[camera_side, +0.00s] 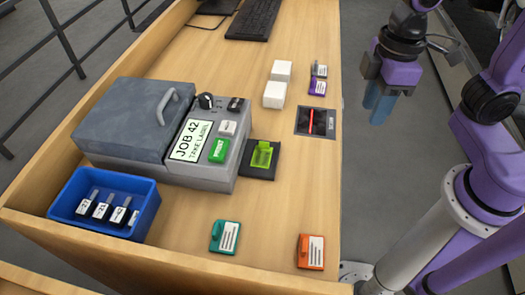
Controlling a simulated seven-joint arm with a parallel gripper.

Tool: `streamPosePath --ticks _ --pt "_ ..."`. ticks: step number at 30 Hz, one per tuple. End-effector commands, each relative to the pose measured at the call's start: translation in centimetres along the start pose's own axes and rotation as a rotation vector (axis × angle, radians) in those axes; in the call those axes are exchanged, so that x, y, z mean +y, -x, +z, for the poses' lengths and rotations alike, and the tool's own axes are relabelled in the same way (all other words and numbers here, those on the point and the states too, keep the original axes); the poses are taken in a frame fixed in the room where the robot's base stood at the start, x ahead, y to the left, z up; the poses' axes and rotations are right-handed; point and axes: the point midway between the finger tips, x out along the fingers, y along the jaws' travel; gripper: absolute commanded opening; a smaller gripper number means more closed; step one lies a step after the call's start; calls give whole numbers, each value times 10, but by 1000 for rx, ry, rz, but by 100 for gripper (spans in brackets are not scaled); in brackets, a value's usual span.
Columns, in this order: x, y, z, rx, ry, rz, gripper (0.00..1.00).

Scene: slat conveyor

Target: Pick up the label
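A lime-green label-like piece (262,155) stands on a small black tray (258,173) at the right side of the grey label printer (205,175). The printer's screen (191,139) reads "JOB 42 TAKE LABEL". My gripper (379,104), with blue fingers, hangs to the right, beyond the table's edge and well apart from the lime piece. The fingers overlap in this view, so I cannot tell the gap between them. Nothing shows held below them.
A teal tag (225,237) and an orange tag (311,252) lie at the front. White blocks (274,94), a purple tag (317,87) and a scanner with a red line (316,122) are beyond the tray. A blue bin (137,226) holds several black items. Bare wood lies between the tray and front tags.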

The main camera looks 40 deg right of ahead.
Motion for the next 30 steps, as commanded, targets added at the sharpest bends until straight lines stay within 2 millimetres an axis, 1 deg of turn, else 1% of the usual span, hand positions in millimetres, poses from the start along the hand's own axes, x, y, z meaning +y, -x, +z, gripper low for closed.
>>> streamPosePath --ticks 1,6,12,18,21,24,30 --pt "2 4 -16 -1 -12 0 35" --pt "11 18 -62 -6 -59 1 35" --pt "18 34 -113 -10 -112 2 35" --pt "23 48 -159 -15 -167 3 35" --pt "25 54 -177 -17 -191 4 35" --pt "26 58 -190 -19 -210 4 35" --pt "27 62 -202 -22 -229 4 35"
